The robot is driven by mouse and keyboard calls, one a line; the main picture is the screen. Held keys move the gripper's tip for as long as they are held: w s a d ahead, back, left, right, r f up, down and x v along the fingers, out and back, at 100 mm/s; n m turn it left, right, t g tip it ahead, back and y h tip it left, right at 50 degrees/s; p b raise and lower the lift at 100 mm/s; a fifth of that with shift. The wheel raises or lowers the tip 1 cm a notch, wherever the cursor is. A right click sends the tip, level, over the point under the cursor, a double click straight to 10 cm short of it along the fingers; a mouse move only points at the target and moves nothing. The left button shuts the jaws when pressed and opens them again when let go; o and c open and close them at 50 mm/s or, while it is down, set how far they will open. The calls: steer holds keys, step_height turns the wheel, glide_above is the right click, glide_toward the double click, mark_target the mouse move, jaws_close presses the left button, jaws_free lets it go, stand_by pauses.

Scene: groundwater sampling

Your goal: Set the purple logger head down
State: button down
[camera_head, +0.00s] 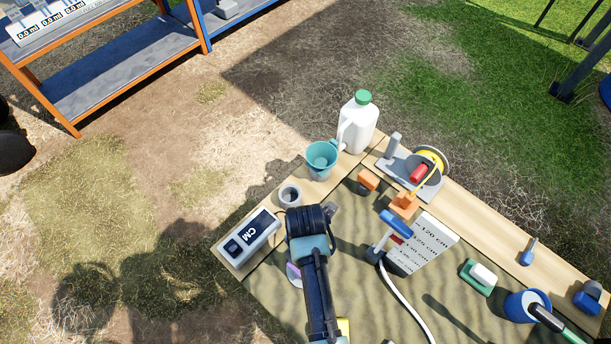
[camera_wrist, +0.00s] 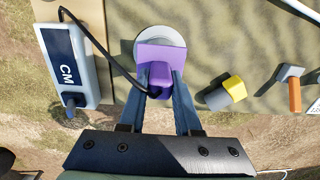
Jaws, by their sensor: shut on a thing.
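The purple logger head (camera_wrist: 160,60) is between my fingers in the wrist view, with a broad flat top part and a narrower block below it. My gripper (camera_wrist: 161,78) is shut on that block. A pale round disc (camera_wrist: 172,34) shows behind the head; I cannot tell whether the head touches it. A black cable (camera_wrist: 117,62) loops from the white meter marked CM (camera_wrist: 70,55) towards the head. In the head view a small purple and white edge (camera_head: 293,275) shows left of my arm, which hides the rest and my fingertips.
In the wrist view a yellow and grey piece (camera_wrist: 226,93) and an orange-handled tool (camera_wrist: 293,92) lie to the right.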

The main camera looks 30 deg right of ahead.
steer(key=c, duration=0.6)
jaws_free()
step_height(320, 180, up, 12)
steer(key=p, duration=0.4)
steer(key=shift+r, duration=0.1)
